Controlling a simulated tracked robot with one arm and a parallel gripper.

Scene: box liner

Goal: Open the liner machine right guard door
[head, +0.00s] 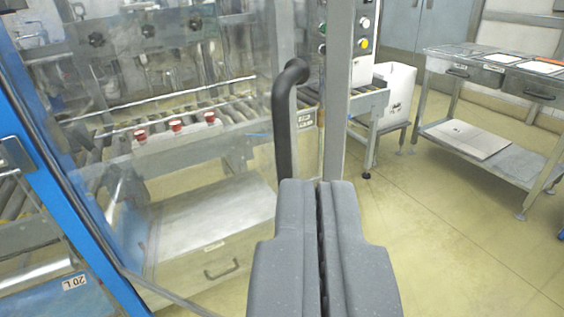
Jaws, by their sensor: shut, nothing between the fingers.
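The right guard door (190,170) of the liner machine is a clear panel that fills the left and middle of the head view. A black curved handle (284,120) stands upright near a grey metal post (336,100). My gripper (322,185) is shut and empty at the bottom middle. Its fingertips are just below the visible part of the handle and overlap its lower end in the picture. I cannot tell whether they touch it. The handle's lower end is hidden behind my fingers.
A blue frame (62,190) runs down the left side. A control panel (364,35) is beyond the post. A metal table (480,75) stands at the right. The floor (450,230) at the lower right is clear.

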